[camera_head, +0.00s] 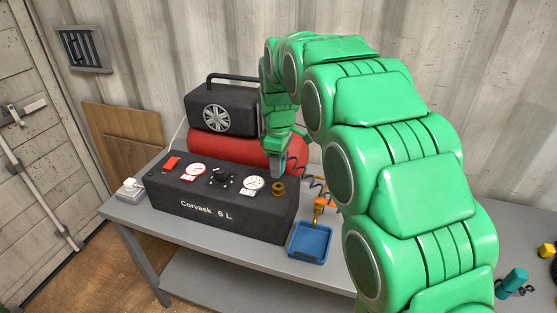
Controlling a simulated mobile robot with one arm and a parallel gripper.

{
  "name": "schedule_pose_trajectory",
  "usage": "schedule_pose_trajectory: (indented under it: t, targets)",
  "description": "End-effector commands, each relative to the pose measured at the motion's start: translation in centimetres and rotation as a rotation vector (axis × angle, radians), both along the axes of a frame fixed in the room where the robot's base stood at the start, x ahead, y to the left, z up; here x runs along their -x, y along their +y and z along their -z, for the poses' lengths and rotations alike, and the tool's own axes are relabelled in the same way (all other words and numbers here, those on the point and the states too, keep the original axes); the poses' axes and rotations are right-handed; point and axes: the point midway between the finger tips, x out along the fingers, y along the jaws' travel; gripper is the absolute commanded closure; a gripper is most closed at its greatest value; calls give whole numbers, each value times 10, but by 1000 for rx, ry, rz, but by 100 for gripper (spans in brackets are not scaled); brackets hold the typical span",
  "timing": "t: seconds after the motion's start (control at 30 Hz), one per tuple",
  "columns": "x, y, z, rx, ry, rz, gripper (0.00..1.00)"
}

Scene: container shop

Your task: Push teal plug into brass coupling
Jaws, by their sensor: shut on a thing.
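The brass coupling (278,189) sits on the right end of the black compressor's top face, its round opening facing up. My gripper (278,170) points down just above and slightly behind the coupling. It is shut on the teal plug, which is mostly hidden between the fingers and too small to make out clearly. A black coiled hose (312,182) runs from beside the gripper to the right. The plug seems to be above the coupling, but I cannot tell whether they touch.
The black compressor (220,215) with gauges and a red switch stands on a grey table (200,255). A red tank (235,147) lies behind it. A blue tray (311,243) and an orange fitting (321,207) are to the right.

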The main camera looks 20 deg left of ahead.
Motion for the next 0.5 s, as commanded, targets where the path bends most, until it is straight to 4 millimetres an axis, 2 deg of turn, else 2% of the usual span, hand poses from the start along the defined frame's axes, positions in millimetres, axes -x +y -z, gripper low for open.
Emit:
schedule_pose_trajectory:
  t: [0.3, 0.5]
  targets:
    - [1, 0, 25, 2, 3, 0, 91]
    - [1, 0, 35, 1, 2, 0, 91]
